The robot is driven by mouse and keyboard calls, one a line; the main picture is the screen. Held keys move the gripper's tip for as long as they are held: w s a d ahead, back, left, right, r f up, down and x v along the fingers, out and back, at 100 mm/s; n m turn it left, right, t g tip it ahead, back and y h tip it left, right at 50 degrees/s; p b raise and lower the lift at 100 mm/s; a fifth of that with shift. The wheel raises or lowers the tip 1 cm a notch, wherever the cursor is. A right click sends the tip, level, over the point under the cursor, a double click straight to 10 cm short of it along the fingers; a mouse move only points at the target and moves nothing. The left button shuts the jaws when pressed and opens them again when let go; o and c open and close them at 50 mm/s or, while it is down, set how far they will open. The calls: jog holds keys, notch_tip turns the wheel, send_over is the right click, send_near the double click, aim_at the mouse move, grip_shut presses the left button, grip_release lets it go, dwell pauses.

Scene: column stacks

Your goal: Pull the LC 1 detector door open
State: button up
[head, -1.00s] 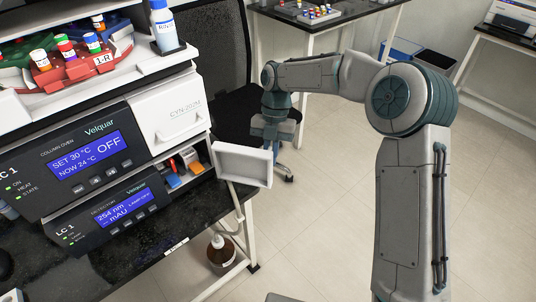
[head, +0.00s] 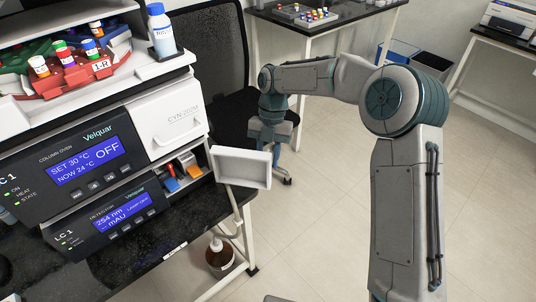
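The LC 1 detector (head: 107,218) is the lower dark unit with a blue display, at the left in the head view. Its white door (head: 241,168) stands swung out at the right end, with its recessed inner face showing. The compartment (head: 181,173) beside the display is open and shows small orange, red and blue parts. My gripper (head: 270,143) points down just behind the door's upper right edge. The door hides its lower end, so I cannot see the fingertips or whether they touch the door.
The column oven (head: 85,160) with its own closed white door (head: 167,117) sits above the detector. A blue-capped bottle (head: 161,34) and a vial tray stand on top. A black chair (head: 215,70) is behind my gripper. A brown bottle (head: 219,252) stands below. Floor on the right is clear.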

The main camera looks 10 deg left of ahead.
jog(key=p+v, duration=0.1)
jog(key=v, duration=1.2)
jog(key=shift+w+r, duration=0.15)
jog(key=shift+r, duration=0.2)
jog(key=shift+a, duration=0.1)
